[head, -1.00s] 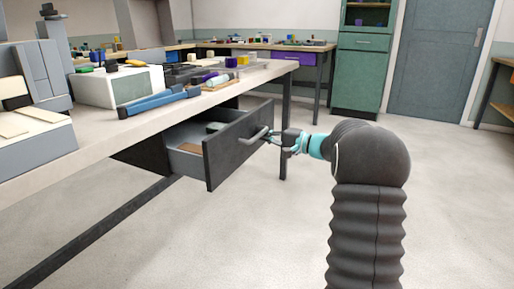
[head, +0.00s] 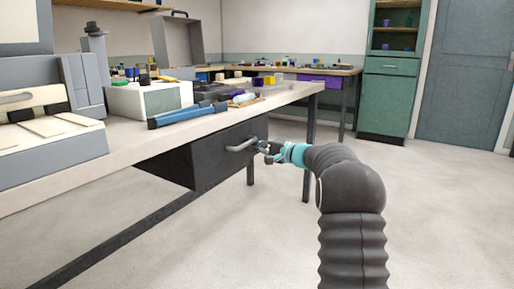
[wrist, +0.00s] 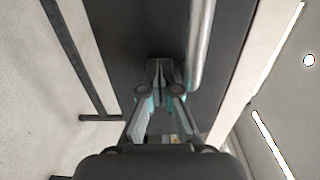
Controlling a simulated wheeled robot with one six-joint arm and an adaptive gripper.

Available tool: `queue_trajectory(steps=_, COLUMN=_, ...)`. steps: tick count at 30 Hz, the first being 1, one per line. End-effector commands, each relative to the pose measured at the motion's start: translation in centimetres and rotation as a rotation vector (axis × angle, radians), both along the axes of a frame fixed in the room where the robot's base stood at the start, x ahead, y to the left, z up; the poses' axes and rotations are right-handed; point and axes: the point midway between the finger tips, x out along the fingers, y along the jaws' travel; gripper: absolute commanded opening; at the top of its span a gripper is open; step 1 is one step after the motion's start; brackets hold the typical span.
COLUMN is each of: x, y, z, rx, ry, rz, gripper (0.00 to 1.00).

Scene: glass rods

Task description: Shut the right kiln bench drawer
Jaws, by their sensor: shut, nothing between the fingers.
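The right kiln bench drawer has a dark front (head: 215,163) with a grey bar handle (head: 241,145). It sits under the pale bench top, and its front looks flush or nearly flush; no inside shows. My gripper (head: 266,151) is shut and empty at the drawer front, just right of the handle in the head view. In the wrist view the closed fingertips (wrist: 160,68) point at the dark front (wrist: 130,35), beside the handle (wrist: 200,45). Whether they touch it I cannot tell.
The bench top (head: 130,146) carries a blue tool (head: 187,114), a white box (head: 150,98) and small coloured items. A bench leg (head: 308,150) stands behind my gripper. A green cabinet (head: 388,95) is at the back. The floor to the right is clear.

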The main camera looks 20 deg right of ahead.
Motion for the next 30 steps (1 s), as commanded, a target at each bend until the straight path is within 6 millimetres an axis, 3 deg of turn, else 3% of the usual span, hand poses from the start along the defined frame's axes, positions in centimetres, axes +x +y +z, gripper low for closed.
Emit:
queue_trajectory(steps=12, x=-0.1, y=0.3, z=0.1, rx=0.001, ry=-0.004, rz=0.005, gripper=0.0)
queue_trajectory(steps=21, x=-3.5, y=-4.2, z=0.2, rx=0.001, ry=-0.003, rz=-0.006, gripper=0.0)
queue_trajectory(steps=30, x=-7.6, y=-7.0, z=0.2, rx=0.001, ry=-0.001, rz=0.008, gripper=0.0)
